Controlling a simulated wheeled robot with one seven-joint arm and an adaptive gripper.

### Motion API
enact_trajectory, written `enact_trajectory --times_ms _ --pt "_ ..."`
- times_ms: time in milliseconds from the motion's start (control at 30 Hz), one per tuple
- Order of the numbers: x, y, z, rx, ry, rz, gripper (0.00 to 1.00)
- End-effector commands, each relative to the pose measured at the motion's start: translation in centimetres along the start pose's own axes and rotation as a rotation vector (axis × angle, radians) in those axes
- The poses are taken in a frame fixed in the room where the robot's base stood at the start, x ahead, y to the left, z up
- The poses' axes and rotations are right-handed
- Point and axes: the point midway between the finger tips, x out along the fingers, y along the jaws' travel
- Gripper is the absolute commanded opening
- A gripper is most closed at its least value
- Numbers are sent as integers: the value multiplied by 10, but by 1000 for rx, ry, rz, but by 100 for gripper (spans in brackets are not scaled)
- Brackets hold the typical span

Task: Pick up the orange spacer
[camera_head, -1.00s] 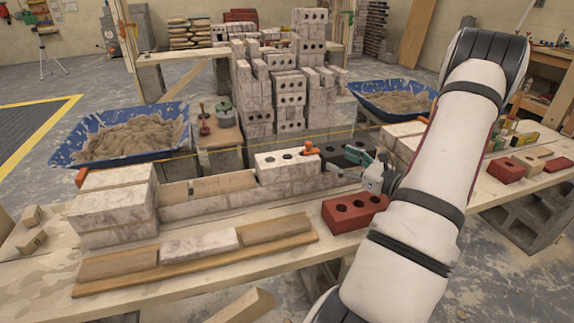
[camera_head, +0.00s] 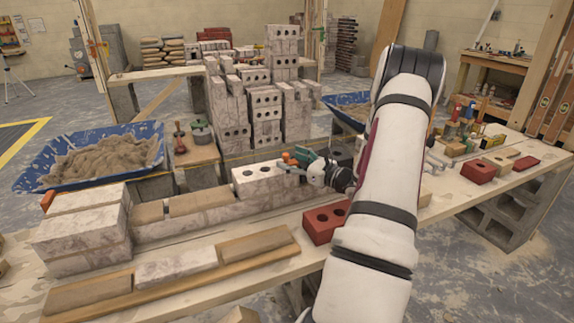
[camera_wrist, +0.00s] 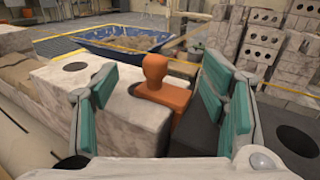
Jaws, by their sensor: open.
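The orange spacer (camera_wrist: 162,92) stands upright, with a knobbed top, at the right end of a pale brick with round holes (camera_wrist: 118,88) in the wrist view. In the head view the spacer (camera_head: 287,158) is a small orange shape at the far edge of that brick (camera_head: 262,178), beside my gripper. My gripper (camera_wrist: 158,108) is open, with one teal-padded finger on each side of the spacer and gaps visible between. In the head view my gripper (camera_head: 305,162) reaches in from the right. The lower part of the spacer is partly hidden.
A red brick (camera_head: 322,222) sits on the bench just below my gripper. A blue mortar tub (camera_head: 100,150) stands behind at left, and stacked pale bricks (camera_head: 262,100) rise behind. A low brick wall (camera_head: 200,215) runs leftward. My arm covers the middle right.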

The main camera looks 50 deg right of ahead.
Motion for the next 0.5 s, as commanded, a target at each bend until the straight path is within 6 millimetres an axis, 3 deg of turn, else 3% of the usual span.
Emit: enact_trajectory --times_ms 133,367,400,500 --pt "21 0 -1 -1 0 2 66" --pt "24 0 0 0 0 0 66" --pt "24 0 0 0 0 0 64" --pt "24 0 0 0 0 0 42"
